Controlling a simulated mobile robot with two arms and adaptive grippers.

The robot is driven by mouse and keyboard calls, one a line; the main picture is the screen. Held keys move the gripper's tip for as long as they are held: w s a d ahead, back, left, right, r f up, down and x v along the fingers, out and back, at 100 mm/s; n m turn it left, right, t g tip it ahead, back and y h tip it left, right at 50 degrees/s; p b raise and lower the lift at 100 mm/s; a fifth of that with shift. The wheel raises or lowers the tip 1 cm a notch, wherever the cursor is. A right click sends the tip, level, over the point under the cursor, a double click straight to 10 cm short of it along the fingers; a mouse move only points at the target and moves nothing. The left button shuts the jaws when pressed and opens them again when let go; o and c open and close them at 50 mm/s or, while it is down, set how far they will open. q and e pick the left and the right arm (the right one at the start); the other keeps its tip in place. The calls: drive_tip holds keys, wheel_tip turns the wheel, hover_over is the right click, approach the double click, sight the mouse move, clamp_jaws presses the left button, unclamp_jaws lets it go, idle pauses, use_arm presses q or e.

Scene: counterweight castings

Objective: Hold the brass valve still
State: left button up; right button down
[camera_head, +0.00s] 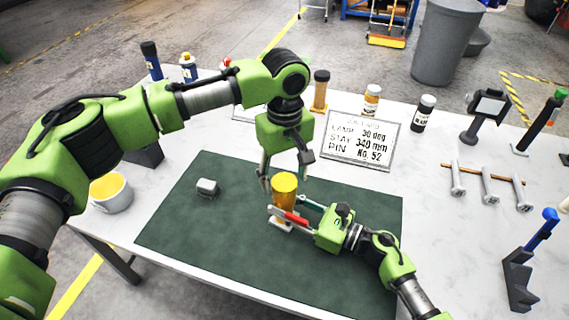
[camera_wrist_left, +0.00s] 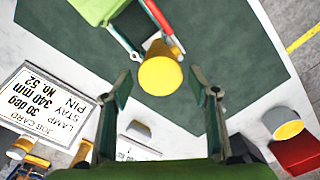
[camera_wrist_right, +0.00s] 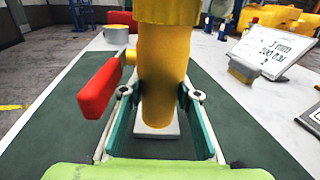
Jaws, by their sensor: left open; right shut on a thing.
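The brass valve (camera_head: 285,186) is a yellow upright body with a red lever handle (camera_head: 296,217), on a small pale base (camera_wrist_right: 157,129) on the green mat. My right gripper (camera_head: 282,212) is shut on the valve's lower body from the right; in the right wrist view its fingers lie on both sides of the yellow body (camera_wrist_right: 164,75), with the red handle (camera_wrist_right: 99,89) to the left. My left gripper (camera_head: 287,177) points down, open, just above the valve. In the left wrist view the round yellow top (camera_wrist_left: 160,76) shows beyond and between its spread fingers.
A green mat (camera_head: 180,232) covers the table's middle, with a small grey block (camera_head: 207,187) on its left. A job card (camera_head: 360,139) stands behind. A cup with yellow inside (camera_head: 110,192) is at the left edge; bottles line the back, and bolts (camera_head: 490,187) stand at right.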

use_arm(q)
drive_tip(key=shift+f, duration=0.35)
use_arm(e)
drive_tip(key=shift+r, duration=0.15)
use_arm(q)
drive_tip(key=c, duration=1.1)
drive_tip(key=m, duration=0.5)
drive_tip(key=shift+m, duration=0.4)
drive_tip(key=shift+c, duration=0.2)
drive_tip(key=m, duration=0.5)
drive_tip(key=shift+m, duration=0.4)
drive_tip(key=m, duration=0.3)
drive_tip(key=shift+m, duration=0.4)
drive_tip(key=m, duration=0.3)
drive_tip(key=shift+m, duration=0.4)
drive_tip(key=m, duration=0.6)
drive_tip(key=shift+m, duration=0.3)
drive_tip(key=o, duration=1.3)
